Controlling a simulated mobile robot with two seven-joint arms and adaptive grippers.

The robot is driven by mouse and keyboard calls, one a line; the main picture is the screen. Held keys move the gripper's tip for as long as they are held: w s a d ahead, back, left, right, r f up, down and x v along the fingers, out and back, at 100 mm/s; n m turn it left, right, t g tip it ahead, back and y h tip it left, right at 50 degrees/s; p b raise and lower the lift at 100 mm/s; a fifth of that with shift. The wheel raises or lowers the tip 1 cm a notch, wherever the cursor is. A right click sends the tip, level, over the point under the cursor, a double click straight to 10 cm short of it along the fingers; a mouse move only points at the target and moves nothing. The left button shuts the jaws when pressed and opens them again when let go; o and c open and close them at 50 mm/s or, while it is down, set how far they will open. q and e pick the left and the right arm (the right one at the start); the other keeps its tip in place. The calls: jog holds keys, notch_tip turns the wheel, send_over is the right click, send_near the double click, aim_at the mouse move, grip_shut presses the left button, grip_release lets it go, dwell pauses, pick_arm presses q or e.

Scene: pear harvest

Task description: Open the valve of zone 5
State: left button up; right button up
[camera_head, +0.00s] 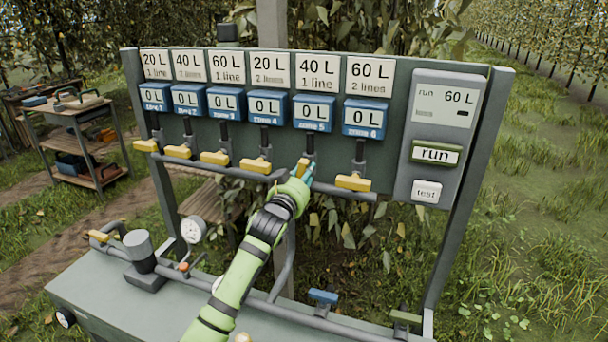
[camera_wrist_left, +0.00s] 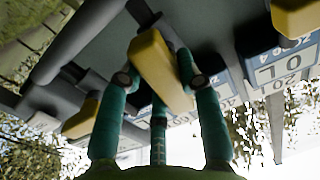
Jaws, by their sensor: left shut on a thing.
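The board carries a row of yellow valve handles under blue meters. The blue zone 5 meter (camera_head: 312,113) reads 0 L, under a card marked 40 L, 1 line. My left gripper (camera_head: 301,172) is at the valve below it, shut on the zone 5 handle (camera_head: 303,163). That handle is mostly hidden by the fingers in the head view. In the left wrist view the yellow handle (camera_wrist_left: 158,68) lies between the teal fingers (camera_wrist_left: 158,95). The handle's exact angle is hard to tell. My right gripper is not in view.
The zone 4 handle (camera_head: 256,165) and zone 6 handle (camera_head: 353,182) lie crosswise on either side. A grey control box (camera_head: 437,140) with run and test buttons is at right, showing 60 L. A pipe with a gauge (camera_head: 193,230) runs over the bench below.

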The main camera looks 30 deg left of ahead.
pick_arm(q)
jog(key=shift+r+n, duration=0.1)
jog(key=shift+n, duration=0.9)
jog(key=o, duration=1.2)
jog(key=shift+c, duration=0.2)
jog(key=v, duration=1.2)
jog(key=shift+w, duration=0.1)
